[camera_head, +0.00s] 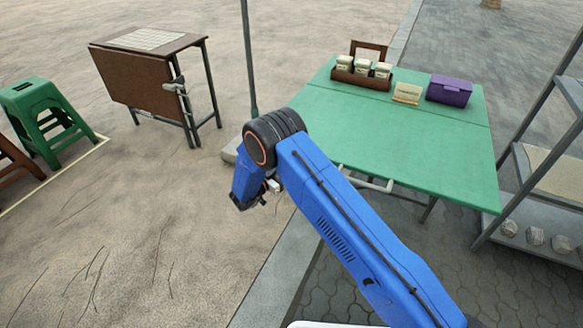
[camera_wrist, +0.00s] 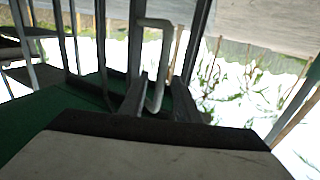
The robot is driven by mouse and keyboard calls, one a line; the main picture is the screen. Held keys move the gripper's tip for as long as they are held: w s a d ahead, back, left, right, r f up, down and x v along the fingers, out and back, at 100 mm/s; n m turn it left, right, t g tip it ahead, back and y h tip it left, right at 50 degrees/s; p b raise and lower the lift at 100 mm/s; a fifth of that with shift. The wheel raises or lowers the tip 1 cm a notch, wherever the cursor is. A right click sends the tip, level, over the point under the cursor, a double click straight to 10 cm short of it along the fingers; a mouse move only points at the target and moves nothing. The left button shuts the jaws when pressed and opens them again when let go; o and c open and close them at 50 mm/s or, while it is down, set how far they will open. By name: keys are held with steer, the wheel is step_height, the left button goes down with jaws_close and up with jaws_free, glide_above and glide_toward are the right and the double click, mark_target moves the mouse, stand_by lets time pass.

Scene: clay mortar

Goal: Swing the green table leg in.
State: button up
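The green table (camera_head: 400,140) stands at the right of centre in the head view, its top flat. A pale grey bent bar (camera_head: 368,183) sticks out under its near left edge. One dark leg (camera_head: 429,209) shows below the near edge; the other legs are mostly hidden. My gripper (camera_head: 243,205) hangs left of the table, apart from the bar, partly hidden by my wrist; its fingers are too small to read. The wrist view shows a pale grey loop (camera_wrist: 155,65) among dark bars, beside a dark green surface (camera_wrist: 55,115); I cannot tell which part it is.
On the table are a brown rack of jars (camera_head: 362,72), a small card (camera_head: 407,93) and a purple box (camera_head: 449,90). A metal shelf (camera_head: 540,170) stands right. A brown folding table (camera_head: 150,75), a green stool (camera_head: 42,115) and a pole (camera_head: 248,60) stand left. Open floor lies front left.

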steer(key=shift+w+d, duration=0.25)
steer(key=shift+c, duration=0.5)
jaws_close()
steer(key=shift+w, duration=0.15)
